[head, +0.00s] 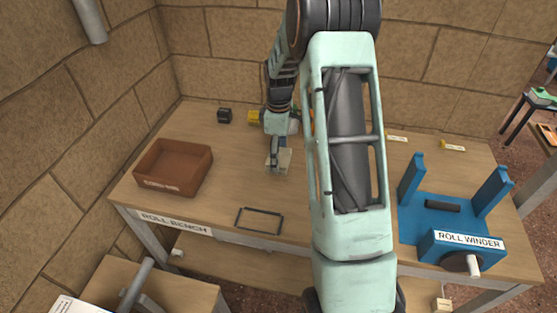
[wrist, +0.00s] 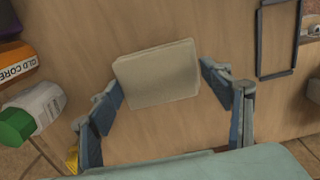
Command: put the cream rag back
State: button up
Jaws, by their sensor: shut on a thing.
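The cream rag (head: 285,162) is a folded, pale square pad at the middle of the bench in the head view. In the head view my gripper (head: 279,154) points down at the rag, and the arm hides part of the bench. I cannot tell whether the rag touches the wood or is just above it.
A brown open box (head: 174,167) stands on the left of the bench (head: 220,190). A thin dark rectangular frame (head: 259,220) lies at the front edge. The blue roll winder (head: 452,215) is at the right. A green-capped white bottle (wrist: 35,112) and an orange labelled box (wrist: 17,65) stand nearby.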

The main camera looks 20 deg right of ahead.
jog(key=shift+w+d+f, duration=0.1)
jog(key=shift+w+f, duration=0.15)
jog(key=shift+f, duration=0.1)
jog(key=shift+w+f, duration=0.1)
jog(key=shift+f, duration=1.7)
jog(key=o, duration=1)
notch_tip(320, 180, up, 12)
jog(key=shift+r, duration=0.15)
